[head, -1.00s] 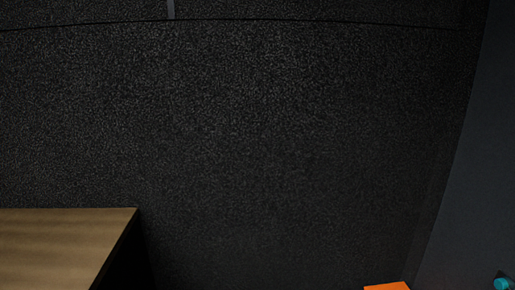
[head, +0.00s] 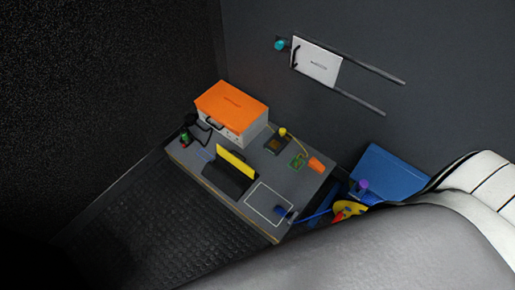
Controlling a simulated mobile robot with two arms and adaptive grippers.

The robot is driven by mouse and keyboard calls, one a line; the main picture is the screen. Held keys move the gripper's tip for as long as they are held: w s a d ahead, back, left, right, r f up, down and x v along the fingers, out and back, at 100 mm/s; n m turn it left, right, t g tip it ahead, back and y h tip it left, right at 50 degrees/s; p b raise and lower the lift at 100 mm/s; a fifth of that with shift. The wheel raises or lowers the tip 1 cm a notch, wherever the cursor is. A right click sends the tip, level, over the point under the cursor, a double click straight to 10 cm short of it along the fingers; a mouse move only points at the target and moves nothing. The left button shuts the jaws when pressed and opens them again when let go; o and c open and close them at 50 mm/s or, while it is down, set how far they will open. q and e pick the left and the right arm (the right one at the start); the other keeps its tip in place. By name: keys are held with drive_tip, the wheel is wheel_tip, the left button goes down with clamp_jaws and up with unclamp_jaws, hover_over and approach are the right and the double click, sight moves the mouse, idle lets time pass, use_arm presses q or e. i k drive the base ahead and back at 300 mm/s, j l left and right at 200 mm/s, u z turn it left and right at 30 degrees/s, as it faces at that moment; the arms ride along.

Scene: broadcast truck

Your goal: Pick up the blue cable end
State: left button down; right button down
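A dark blue cable end (head: 281,211) lies at the front right of the grey worktop (head: 216,186), at the edge of a white-outlined rectangle (head: 262,191). A thin blue cable (head: 318,215) runs from it to the right, off the worktop's edge, toward a yellow and red item (head: 346,210). Whether the cable end rests flat is too small to tell. Neither of my grippers is in view.
An orange-topped case (head: 232,104), a yellow-and-black stand (head: 232,168), small boards and an orange cup (head: 316,164) occupy the worktop. A blue panel (head: 390,175) stands to its right. A large grey rounded surface (head: 390,250) fills the lower right. Ribbed dark floor (head: 165,222) lies in front.

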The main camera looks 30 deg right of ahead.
sight(278, 209)
drive_tip(key=z, duration=0.4)
drive_tip(key=k+l+z, duration=0.15)
drive_tip(key=k+l, duration=0.15)
drive_tip(key=k, duration=0.2)
drive_tip(key=k+l+z, duration=0.1)
drive_tip(key=k+l, duration=0.3)
drive_tip(key=k, duration=0.1)
